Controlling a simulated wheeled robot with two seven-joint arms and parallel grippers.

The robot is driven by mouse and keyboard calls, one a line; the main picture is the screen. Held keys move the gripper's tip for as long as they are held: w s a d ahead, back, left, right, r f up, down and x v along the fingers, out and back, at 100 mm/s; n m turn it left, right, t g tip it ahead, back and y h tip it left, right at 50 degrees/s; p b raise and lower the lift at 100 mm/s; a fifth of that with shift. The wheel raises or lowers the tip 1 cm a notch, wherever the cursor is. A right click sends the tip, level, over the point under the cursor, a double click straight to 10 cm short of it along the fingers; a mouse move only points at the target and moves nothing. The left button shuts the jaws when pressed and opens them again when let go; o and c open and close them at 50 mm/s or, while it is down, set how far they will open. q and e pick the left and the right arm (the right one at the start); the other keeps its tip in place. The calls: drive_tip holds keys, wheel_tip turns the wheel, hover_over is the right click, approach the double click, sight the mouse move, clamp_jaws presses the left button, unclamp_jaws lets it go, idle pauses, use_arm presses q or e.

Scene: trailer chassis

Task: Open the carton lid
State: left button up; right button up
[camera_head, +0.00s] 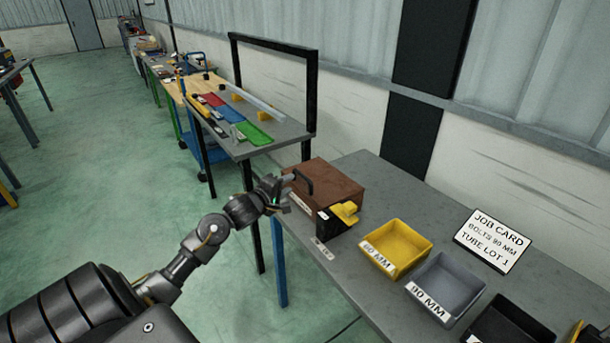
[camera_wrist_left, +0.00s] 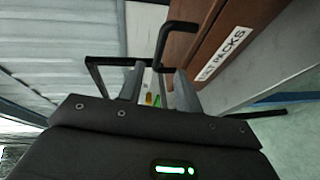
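My left gripper (camera_head: 284,185) is at this handle. In the left wrist view its two fingers (camera_wrist_left: 157,88) are apart, and the handle's end reaches into the gap between them. Contact cannot be made out. The carton in that view (camera_wrist_left: 190,45) carries a white label ending in "PACKS". My right gripper is not in view.
On the bench (camera_head: 420,205), a yellow object (camera_head: 344,214) sits by the carton's front. A yellow bin (camera_head: 405,236), a grey bin (camera_head: 452,272) and a black bin (camera_head: 500,322) stand rightward. A job card (camera_head: 492,240) lies behind. A black frame (camera_head: 312,95) rises behind the carton.

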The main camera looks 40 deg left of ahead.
sight(301, 176)
use_arm(q)
drive_tip(key=w, duration=0.3)
drive_tip(key=w+f, duration=0.1)
drive_tip(key=w, duration=0.3)
drive_tip(key=w+a+p, duration=0.1)
drive_tip(key=w, duration=0.2)
drive_tip(key=shift+w+a+f, duration=0.1)
drive_tip(key=shift+w+f, duration=0.25)
drive_tip(key=shift+f, duration=0.05)
clamp_jaws()
